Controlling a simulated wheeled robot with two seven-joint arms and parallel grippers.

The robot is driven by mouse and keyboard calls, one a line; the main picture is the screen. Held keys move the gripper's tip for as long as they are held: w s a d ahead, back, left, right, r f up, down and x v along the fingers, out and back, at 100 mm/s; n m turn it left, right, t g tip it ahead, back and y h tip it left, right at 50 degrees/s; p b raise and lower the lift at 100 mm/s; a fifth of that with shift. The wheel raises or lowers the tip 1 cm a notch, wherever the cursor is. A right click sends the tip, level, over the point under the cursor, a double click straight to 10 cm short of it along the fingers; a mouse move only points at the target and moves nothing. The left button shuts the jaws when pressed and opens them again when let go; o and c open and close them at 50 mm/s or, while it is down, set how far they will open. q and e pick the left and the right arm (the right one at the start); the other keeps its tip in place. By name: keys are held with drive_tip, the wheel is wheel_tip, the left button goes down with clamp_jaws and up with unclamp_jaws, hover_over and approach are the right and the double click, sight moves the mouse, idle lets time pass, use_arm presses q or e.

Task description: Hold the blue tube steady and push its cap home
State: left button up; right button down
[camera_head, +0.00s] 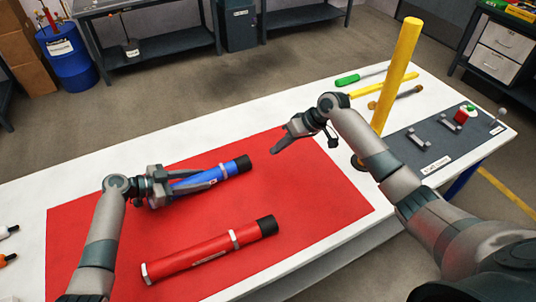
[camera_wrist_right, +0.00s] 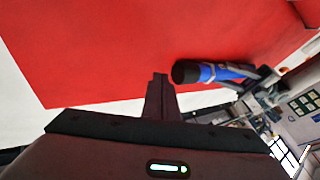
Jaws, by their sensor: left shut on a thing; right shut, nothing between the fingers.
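The blue tube (camera_head: 202,182) lies on the red mat (camera_head: 120,230), slanting up to the right. Its black cap (camera_head: 242,163) is at its right end. I cannot tell whether the cap is fully seated. My left gripper (camera_head: 211,176) is shut on the tube's body, its fingers along both sides. My right gripper (camera_head: 278,150) is shut and empty, to the right of the cap and apart from it. In the right wrist view, the shut fingers (camera_wrist_right: 160,78) point toward the mat, and the black cap (camera_wrist_right: 186,72) and blue tube (camera_wrist_right: 226,72) show to their right.
A red tube (camera_head: 190,257) with a black cap lies nearer on the mat. A yellow post (camera_head: 396,75) stands behind my right arm. A green-handled tool (camera_head: 348,80) and a grey panel with fittings (camera_head: 405,152) lie at the right.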

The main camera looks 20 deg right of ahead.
drive_tip(key=shift+v, duration=2.5)
use_arm(q)
drive_tip(key=o, duration=1.4)
drive_tip(key=shift+a, duration=0.2)
drive_tip(key=v, duration=1.1)
drive_tip(key=shift+s+a+r, duration=0.15)
drive_tip(key=shift+a, duration=0.15)
